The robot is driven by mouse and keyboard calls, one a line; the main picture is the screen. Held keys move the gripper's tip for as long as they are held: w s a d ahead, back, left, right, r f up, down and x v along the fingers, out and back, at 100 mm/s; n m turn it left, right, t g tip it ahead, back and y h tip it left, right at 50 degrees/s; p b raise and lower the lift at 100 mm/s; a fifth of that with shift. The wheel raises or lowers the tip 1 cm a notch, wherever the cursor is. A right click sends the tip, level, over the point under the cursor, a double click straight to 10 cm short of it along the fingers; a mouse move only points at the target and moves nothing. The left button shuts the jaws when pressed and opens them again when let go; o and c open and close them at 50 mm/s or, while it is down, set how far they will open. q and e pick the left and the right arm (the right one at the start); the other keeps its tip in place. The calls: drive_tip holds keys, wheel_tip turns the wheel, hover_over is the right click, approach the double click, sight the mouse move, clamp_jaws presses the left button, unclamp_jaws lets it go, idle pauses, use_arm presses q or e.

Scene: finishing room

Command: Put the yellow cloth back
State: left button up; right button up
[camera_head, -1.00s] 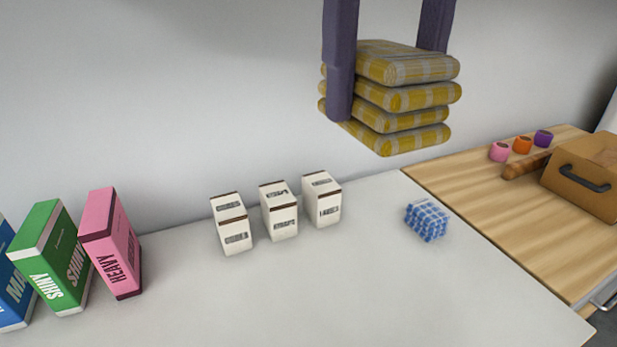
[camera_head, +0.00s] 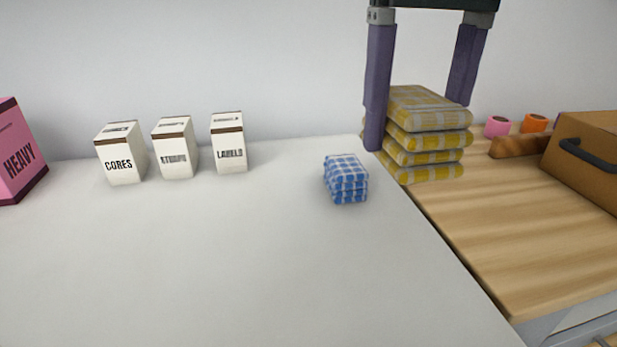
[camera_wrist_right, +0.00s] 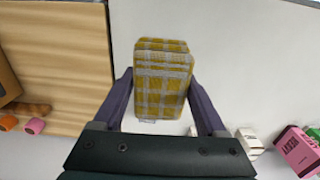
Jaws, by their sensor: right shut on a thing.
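The yellow cloth (camera_head: 430,135) is a folded, checked stack of several layers. My right gripper (camera_head: 418,125) is shut on it, one purple finger on each side. In the head view the cloth shows in front of the seam between the white table and the wooden one; I cannot tell whether it touches a surface. In the right wrist view the cloth (camera_wrist_right: 162,80) lies between the two fingers (camera_wrist_right: 161,88). A smaller blue checked cloth stack (camera_head: 346,180) sits on the white table, left of the yellow one. My left gripper is not in view.
The white table (camera_head: 250,270) is clear in front. Three white boxes (camera_head: 172,148) and a pink box (camera_head: 18,152) stand towards its back. The wooden table (camera_head: 500,240) at right holds a brown case (camera_head: 590,155), a brown roll (camera_head: 512,147) and pink and orange rolls (camera_head: 534,123).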

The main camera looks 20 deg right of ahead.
wheel_tip(320, 180, down, 17)
drive_tip(key=b, duration=0.4)
drive_tip(key=shift+a+f, duration=0.1)
drive_tip(key=shift+a, duration=0.05)
drive_tip(key=shift+f+b, duration=0.35)
drive_tip(key=shift+f, duration=0.15)
drive_tip(key=o, duration=1.2)
drive_tip(key=shift+o, duration=0.2)
